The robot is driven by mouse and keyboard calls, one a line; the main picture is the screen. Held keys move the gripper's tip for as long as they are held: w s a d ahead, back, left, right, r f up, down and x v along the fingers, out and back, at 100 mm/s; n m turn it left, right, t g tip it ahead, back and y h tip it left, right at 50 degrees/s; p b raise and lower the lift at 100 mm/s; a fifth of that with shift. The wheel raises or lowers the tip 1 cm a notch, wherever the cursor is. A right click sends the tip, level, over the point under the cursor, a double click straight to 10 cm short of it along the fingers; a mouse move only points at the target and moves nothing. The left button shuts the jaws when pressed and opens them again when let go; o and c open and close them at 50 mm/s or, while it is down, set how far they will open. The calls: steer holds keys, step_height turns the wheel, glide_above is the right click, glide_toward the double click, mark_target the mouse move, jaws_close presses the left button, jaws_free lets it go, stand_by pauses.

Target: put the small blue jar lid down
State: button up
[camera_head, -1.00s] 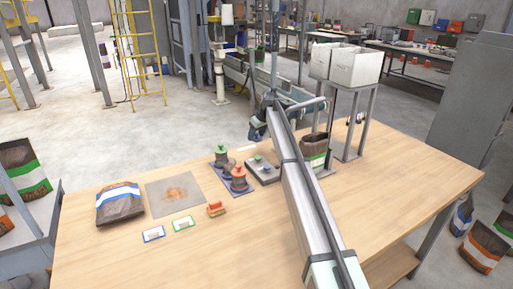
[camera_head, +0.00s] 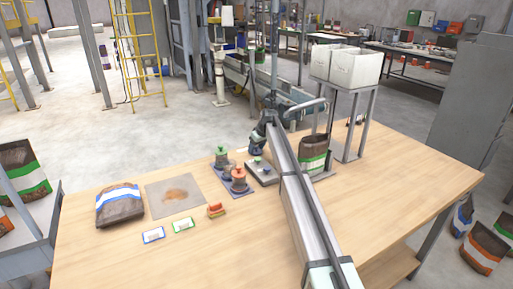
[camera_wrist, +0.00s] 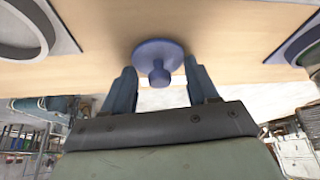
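The small blue jar lid (camera_wrist: 158,58), a flat disc with a knob, shows in the wrist view against the wooden table surface. Its knob points toward my gripper (camera_wrist: 160,68). The two fingers stand apart on either side of the knob, with clear gaps to it. The lid seems to rest on the table, though contact underneath is hidden. In the head view my gripper (camera_head: 256,150) is low at the table's far edge, behind a grey block; the lid cannot be made out there.
A board with green-topped and orange-topped jars (camera_head: 238,180) stands left of the grey block (camera_head: 262,174). An open bag (camera_head: 314,154) and a stand with white bins (camera_head: 343,62) are to the right. The table's right side (camera_head: 410,190) is clear.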

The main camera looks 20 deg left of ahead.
steer(key=o, duration=0.5)
steer(key=shift+c, duration=0.2)
steer(key=v, duration=1.2)
steer(key=shift+r, duration=0.1)
steer(key=shift+s, duration=0.1)
